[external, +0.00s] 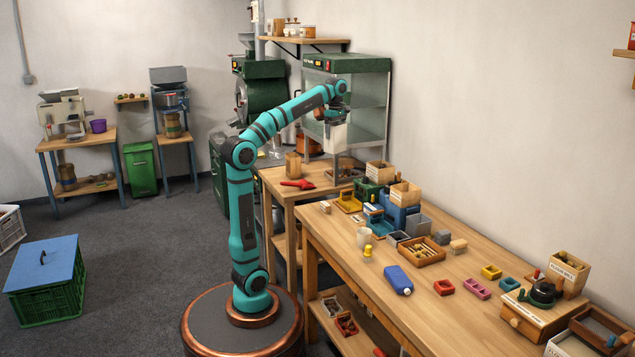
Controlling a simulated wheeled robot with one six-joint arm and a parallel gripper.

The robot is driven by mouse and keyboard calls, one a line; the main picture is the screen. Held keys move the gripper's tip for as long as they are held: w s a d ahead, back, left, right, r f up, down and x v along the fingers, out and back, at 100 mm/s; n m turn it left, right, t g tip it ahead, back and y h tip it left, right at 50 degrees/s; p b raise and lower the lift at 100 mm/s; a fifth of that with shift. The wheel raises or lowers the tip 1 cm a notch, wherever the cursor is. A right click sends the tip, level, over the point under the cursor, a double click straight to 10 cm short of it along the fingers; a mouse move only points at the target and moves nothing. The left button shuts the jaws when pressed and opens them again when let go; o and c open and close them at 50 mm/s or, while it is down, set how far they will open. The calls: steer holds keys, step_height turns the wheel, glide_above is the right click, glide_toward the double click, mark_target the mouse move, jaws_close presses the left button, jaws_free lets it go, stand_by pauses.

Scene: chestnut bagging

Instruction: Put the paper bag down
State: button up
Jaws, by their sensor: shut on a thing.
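A pale paper bag (334,138) hangs upright below my gripper (338,118), in front of the glass-sided cabinet at the back. My gripper is shut on the bag near its top; the fingertips are small and partly hidden. The bag is above the small wooden table (272,183) in the back corner and looks clear of its top. Whether the bag holds anything cannot be seen.
A red scoop (297,184) and a wooden block (293,165) are on the small table. The green-topped glass cabinet (347,64) stands close behind the bag.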

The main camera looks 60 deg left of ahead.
steer(key=s+d+f+m, duration=0.2)
steer(key=s+d+f, duration=0.3)
steer(key=d+f, duration=0.6)
steer(key=s+d+f+m, duration=0.3)
steer(key=s+d+f, duration=0.3)
steer(key=d, duration=0.9)
step_height(320, 180, down, 10)
steer(key=w, duration=0.1)
steer(key=shift+a+f, duration=0.2)
steer(key=shift+w, duration=0.1)
steer(key=o, duration=0.7)
steer(key=shift+f, duration=0.15)
steer(key=o, duration=0.3)
